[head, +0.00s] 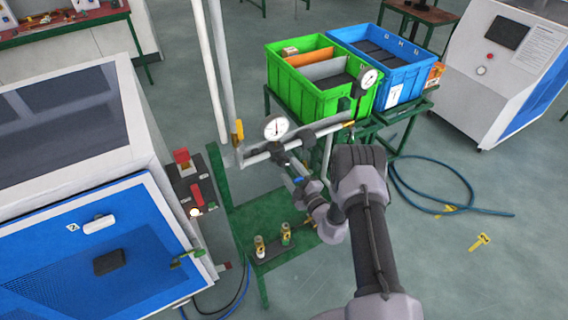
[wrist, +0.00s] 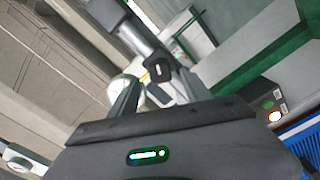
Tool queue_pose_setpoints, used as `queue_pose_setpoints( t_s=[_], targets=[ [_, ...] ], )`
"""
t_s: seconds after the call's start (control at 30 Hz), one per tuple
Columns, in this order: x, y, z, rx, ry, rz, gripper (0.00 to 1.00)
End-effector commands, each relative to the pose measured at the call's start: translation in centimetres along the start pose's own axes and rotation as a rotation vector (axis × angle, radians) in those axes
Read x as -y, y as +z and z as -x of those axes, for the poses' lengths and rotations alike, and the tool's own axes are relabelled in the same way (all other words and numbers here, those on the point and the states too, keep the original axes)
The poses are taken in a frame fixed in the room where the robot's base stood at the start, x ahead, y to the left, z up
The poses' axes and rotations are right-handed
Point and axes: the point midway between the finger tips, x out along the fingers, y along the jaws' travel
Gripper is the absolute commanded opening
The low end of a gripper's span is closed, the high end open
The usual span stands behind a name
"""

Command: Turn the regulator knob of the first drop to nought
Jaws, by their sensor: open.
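A grey pipe run (head: 300,136) carries two drops with round white gauges. The left gauge (head: 276,128) stands close to my gripper, and the right gauge (head: 369,78) is farther back. I cannot tell from markings which is the first drop. My gripper (head: 296,172) is at the left drop, just below its gauge, partly hidden by my own wrist. In the wrist view my gripper (wrist: 158,92) is open, with a dark knob-like part (wrist: 160,70) ahead between the fingers. Contact cannot be told. A white gauge (wrist: 125,90) shows partly behind the left finger.
A green stand (head: 262,215) holds small brass fittings (head: 285,234) on a dark plate. A red-handled switch box (head: 190,185) and a blue-white machine (head: 90,235) stand left. Green (head: 317,97) and blue (head: 402,72) crates are behind. A blue hose (head: 440,168) lies on the right floor.

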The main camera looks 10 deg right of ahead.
Motion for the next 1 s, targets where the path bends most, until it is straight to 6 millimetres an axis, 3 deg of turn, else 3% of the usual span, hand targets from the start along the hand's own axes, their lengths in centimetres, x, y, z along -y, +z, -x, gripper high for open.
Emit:
queue_pose_setpoints(
  t_s=[0.1, 0.23, 0.6, 0.9, 1.0],
  targets=[
    [0.1, 0.0, -2.6, -0.003, 0.001, 0.002, 0.56],
    [0.1, 0.0, -4.5, -0.003, 0.000, 0.002, 0.56],
    [0.0, 0.0, -5.3, -0.001, -0.001, 0.001, 0.56],
    [0.0, 0.0, -5.3, -0.001, -0.002, 0.002, 0.00],
    [0.0, 0.0, -5.3, -0.001, -0.002, 0.003, 0.00]
  ],
)
